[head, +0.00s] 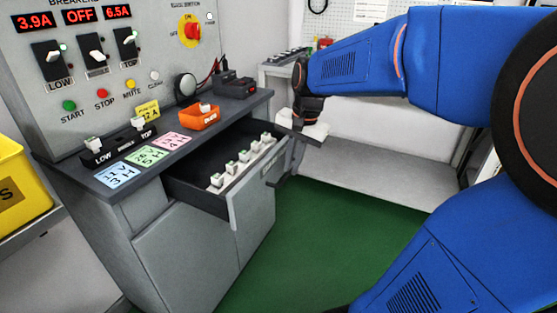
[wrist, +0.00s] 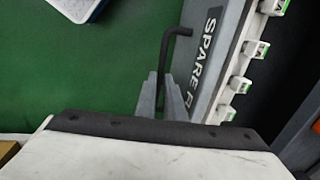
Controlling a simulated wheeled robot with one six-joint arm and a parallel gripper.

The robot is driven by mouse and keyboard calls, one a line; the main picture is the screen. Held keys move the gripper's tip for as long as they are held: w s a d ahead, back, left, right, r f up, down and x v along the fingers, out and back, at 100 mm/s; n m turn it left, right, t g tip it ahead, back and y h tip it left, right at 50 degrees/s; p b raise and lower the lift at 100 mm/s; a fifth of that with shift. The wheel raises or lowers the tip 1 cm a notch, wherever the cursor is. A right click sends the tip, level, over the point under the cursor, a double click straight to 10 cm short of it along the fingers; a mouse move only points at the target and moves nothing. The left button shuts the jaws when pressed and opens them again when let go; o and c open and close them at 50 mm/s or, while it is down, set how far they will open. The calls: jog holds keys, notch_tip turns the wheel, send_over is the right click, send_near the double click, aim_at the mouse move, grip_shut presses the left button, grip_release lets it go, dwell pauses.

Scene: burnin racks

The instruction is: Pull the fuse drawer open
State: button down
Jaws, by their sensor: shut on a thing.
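The fuse drawer (head: 236,197) is pulled out from the grey console in the head view, and its inside shows. A row of white and green fuses (head: 243,160) stands in it. In the wrist view, the drawer front (wrist: 221,52) carries the partly hidden words "SPARE F", and a dark bar handle (wrist: 166,48) stands off it. My gripper (wrist: 164,82) is shut on the handle, with one grey finger on each side of the bar. The head view shows the white gripper body (head: 318,131) beside the drawer front, while the fingers are hard to make out there.
An orange bin (head: 200,117), a fuse holder (head: 118,146) and coloured cards (head: 148,155) are on the console top. A yellow bin (head: 14,187) stands at the left. The green floor (head: 330,235) before the drawer is clear. A bench (head: 279,67) stands behind.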

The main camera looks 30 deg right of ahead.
jog(key=shift+s+d, duration=0.35)
jog(key=shift+s, duration=0.05)
jog(key=c, duration=1.8)
grip_release()
jog(key=shift+c, duration=0.2)
notch_tip(320, 180, up, 17)
jog(key=s+d, duration=0.2)
jog(key=shift+s, duration=0.35)
jog(key=shift+r, duration=0.1)
jog(key=s+a+f+n+t, duration=0.1)
jog(key=s+a+f+n, duration=0.1)
jog(key=f, duration=0.4)
jog(key=s+a+f+n+t+h, duration=0.1)
jog(key=s+a+f+n, duration=0.2)
jog(key=s+f+n, duration=0.2)
jog(key=s+a+f+n+t, duration=0.1)
jog(key=s+a+f+n, duration=0.1)
jog(key=s+f, duration=0.4)
notch_tip(320, 180, down, 3)
jog(key=shift+s+a+f+n, duration=0.2)
jog(key=shift+s+a+n, duration=0.15)
jog(key=shift+n, duration=0.45)
